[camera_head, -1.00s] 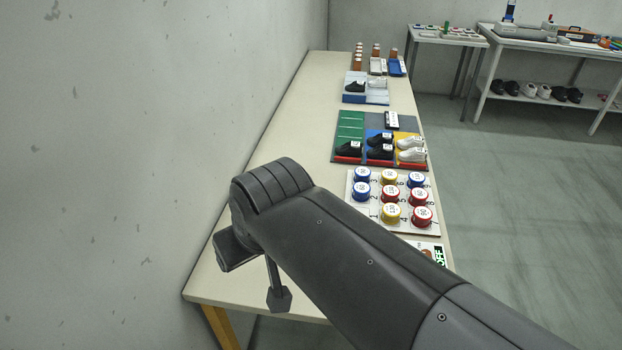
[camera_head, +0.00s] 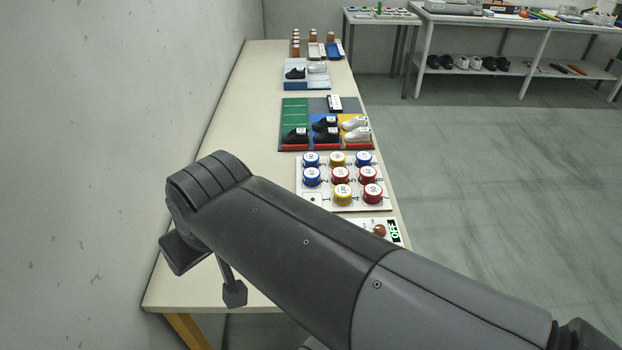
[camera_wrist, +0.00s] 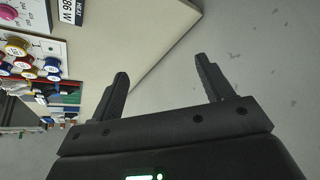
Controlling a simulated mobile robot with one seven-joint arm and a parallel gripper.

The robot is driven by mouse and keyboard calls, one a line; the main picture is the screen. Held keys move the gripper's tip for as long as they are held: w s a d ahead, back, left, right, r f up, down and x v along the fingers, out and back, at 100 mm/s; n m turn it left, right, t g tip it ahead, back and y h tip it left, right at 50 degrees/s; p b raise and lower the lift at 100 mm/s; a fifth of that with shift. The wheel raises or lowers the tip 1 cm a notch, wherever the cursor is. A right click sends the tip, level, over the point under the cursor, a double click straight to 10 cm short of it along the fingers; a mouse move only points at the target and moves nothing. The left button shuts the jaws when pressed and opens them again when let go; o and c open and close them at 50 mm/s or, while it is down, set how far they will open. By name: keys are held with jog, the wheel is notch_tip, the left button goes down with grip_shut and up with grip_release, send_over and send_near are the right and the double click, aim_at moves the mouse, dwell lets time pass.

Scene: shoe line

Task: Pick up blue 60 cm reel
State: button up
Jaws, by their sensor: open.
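Several blue reels stand on a white numbered board (camera_head: 318,202) on the long table, among red and yellow ones. In the head view there are blue reels at the back left (camera_head: 311,160), middle left (camera_head: 312,176) and back right (camera_head: 364,159). Their labels are too small to read, so I cannot tell which is the 60 cm one. My gripper (camera_wrist: 160,80) is open and empty, with its fingers apart beside the table's edge in the wrist view. In the head view my arm covers the table's near part. Reels (camera_wrist: 53,66) show at the left of the wrist view.
A panel with a brown-red knob and OFF sign (camera_head: 380,230) sits nearer than the board. Shoes on a coloured tray (camera_head: 295,115) stand beyond it. A grey wall is close on the left; open floor lies to the right.

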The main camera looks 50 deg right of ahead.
jog(key=shift+o, duration=0.5)
jog(key=w+d+m+h, duration=0.2)
jog(key=w+d, duration=0.6)
jog(key=w, duration=0.2)
jog(key=m+g, duration=0.2)
jog(key=m, duration=0.3)
send_near(312, 173)
jog(key=shift+h, duration=0.3)
jog(key=x, duration=1)
jog(key=shift+w+a+f, duration=0.15)
jog(key=shift+c, duration=0.5)
jog(key=c, duration=1)
